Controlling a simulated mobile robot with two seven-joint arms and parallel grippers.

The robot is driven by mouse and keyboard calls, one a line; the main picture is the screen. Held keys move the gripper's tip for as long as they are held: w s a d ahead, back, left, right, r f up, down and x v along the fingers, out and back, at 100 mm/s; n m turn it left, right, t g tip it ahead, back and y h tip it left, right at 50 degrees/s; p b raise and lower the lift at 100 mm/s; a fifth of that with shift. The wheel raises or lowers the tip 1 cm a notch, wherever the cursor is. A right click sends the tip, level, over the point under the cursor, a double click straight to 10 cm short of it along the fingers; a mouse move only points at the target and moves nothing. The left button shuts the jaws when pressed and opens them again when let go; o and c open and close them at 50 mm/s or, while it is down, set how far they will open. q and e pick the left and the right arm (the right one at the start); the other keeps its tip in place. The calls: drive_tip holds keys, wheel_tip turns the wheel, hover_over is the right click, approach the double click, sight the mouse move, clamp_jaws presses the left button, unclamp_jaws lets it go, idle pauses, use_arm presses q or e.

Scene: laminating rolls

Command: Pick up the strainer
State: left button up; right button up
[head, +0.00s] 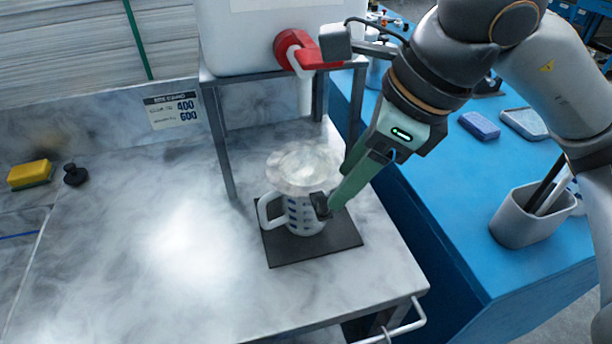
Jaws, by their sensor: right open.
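A pale, round, shallow piece that looks like the strainer (303,167) sits over the mouth of a white jug (303,213) with blue markings and a handle on its left. Its surface is mottled white, and I cannot make out a strainer handle. The jug stands upright on a dark square mat (340,238). My right gripper (327,204) is open, with its green finger reaching down from the upper right. Its dark tip overlaps the jug's right side in the picture, below the strainer; I cannot tell whether it touches. My left gripper is out of view.
A metal stand (219,140) holds a white container with a red tap (298,50) above and behind the jug. A blue bench (470,200) at right carries a grey holder (525,213) and pads. A yellow sponge (30,174) lies far left.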

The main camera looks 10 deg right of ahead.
sight(327, 198)
drive_tip(key=x, duration=0.5)
drive_tip(key=shift+w+a+f, duration=0.1)
drive_tip(key=shift+a, duration=0.05)
clamp_jaws()
idle(1.3)
